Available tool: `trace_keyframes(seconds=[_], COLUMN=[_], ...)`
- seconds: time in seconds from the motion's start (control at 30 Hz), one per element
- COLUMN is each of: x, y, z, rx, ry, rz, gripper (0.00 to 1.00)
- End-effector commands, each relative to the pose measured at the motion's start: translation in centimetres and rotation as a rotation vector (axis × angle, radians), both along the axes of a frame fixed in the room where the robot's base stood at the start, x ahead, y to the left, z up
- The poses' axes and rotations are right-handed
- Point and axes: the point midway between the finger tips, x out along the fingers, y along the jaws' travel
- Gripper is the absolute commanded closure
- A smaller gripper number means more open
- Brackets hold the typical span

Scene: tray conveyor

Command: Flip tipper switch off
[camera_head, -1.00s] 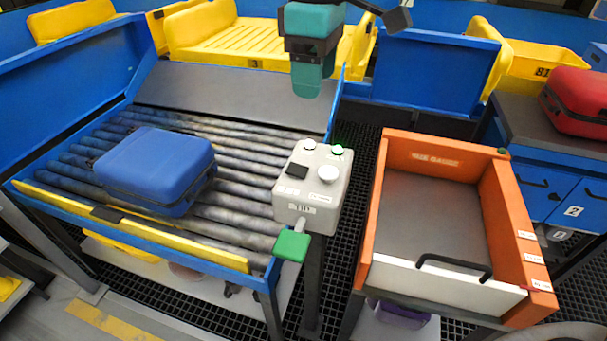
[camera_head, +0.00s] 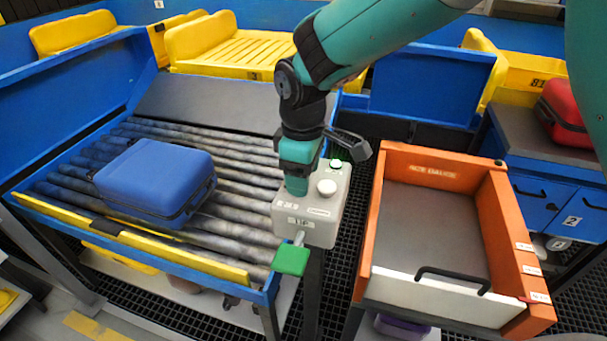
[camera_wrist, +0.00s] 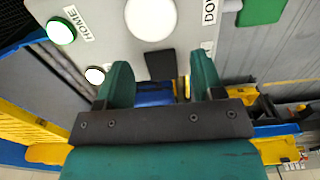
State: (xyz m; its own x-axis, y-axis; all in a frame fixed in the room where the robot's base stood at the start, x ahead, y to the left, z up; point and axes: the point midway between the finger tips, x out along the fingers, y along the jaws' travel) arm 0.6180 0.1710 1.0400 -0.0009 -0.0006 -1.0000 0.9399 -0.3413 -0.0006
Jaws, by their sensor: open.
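The light grey control box (camera_head: 321,222) stands at the front right corner of the roller table. A lever with a green handle (camera_head: 290,260) sticks out low from its front. In the wrist view the green handle (camera_wrist: 262,9) shows at the top right, beside a label reading "DOWN". My gripper (camera_head: 296,190) points down over the left part of the box top. In the wrist view my gripper (camera_wrist: 160,82) is open and empty, its fingers on either side of a dark square part (camera_wrist: 160,64) of the box. Whether the fingers touch the box cannot be told.
A blue suitcase (camera_head: 156,180) lies on the rollers, left of the box. An orange open-topped bin (camera_head: 508,235) with a white front stands to the right. A round white button (camera_head: 327,187) and a green one (camera_head: 336,164) are on the box top.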

Motion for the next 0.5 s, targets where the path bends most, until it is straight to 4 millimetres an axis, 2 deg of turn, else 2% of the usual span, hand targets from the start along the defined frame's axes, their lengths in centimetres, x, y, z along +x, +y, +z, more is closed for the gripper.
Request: trace_keyframes(seconds=[0.17,0.43,0.47,0.5], x=[-0.02,0.0,0.0,0.0], y=[0.01,0.02,0.02,0.02], z=[-1.17,-1.31,-1.31,-1.3], rx=[0.0,0.001,0.001,0.001], ry=[0.0,-0.001,-0.001,-0.001], rz=[0.0,0.0,0.0,0.0], gripper=[0.38,0.38,0.43,0.52])
